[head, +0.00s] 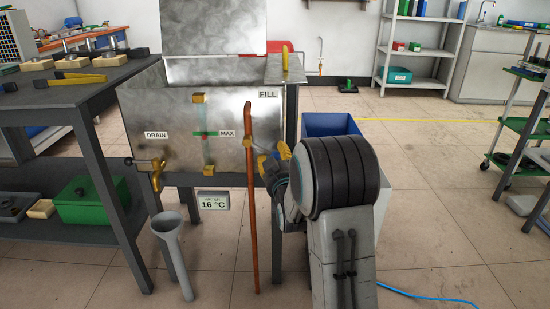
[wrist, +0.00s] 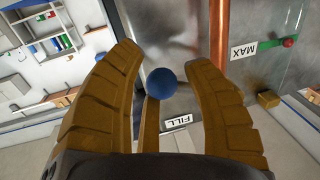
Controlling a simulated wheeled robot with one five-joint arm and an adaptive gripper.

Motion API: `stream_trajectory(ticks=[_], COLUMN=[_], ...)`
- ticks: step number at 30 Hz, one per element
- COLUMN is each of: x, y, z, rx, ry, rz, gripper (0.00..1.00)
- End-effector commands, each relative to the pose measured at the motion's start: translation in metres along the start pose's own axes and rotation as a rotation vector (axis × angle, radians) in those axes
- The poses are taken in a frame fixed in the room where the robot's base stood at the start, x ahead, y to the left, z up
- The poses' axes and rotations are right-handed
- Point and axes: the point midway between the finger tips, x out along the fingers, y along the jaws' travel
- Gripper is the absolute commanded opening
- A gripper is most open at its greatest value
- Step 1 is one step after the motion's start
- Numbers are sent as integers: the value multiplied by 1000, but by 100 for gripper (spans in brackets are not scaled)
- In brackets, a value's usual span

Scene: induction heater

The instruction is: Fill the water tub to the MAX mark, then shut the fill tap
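The metal water tub (head: 170,115) stands at the left of centre, its lid raised. A sight gauge (head: 208,152) runs down its front, with a green MAX mark (head: 226,134). In the wrist view, a small red ball (wrist: 288,43) sits by the green strip at MAX; I cannot tell the water level. The fill tap's blue knob (wrist: 161,83) on its brass lever (wrist: 150,122) lies between my fingers. My gripper (head: 270,165), also in the wrist view (wrist: 162,58), is open around the knob, with a gap at each side. The tap body is mostly hidden.
A copper pipe (head: 250,200) stands upright beside my gripper. A brass drain tap (head: 156,174) sits above a grey funnel pipe (head: 172,252). A display (head: 213,201) reads 16 °C. A blue bin (head: 331,124) stands behind my arm.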

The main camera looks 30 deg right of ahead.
Motion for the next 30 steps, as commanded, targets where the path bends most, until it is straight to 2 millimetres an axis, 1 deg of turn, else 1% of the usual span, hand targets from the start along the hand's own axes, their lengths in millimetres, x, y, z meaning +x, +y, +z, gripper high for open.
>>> stream_trajectory(ticks=[1,12,15,30], x=[0,0,0,0], y=[0,0,0,2], z=[0,0,0,-1], rx=[0,0,0,-28], ry=[0,-1,-1,-7], rz=[0,0,0,3], gripper=[40,7,0,0])
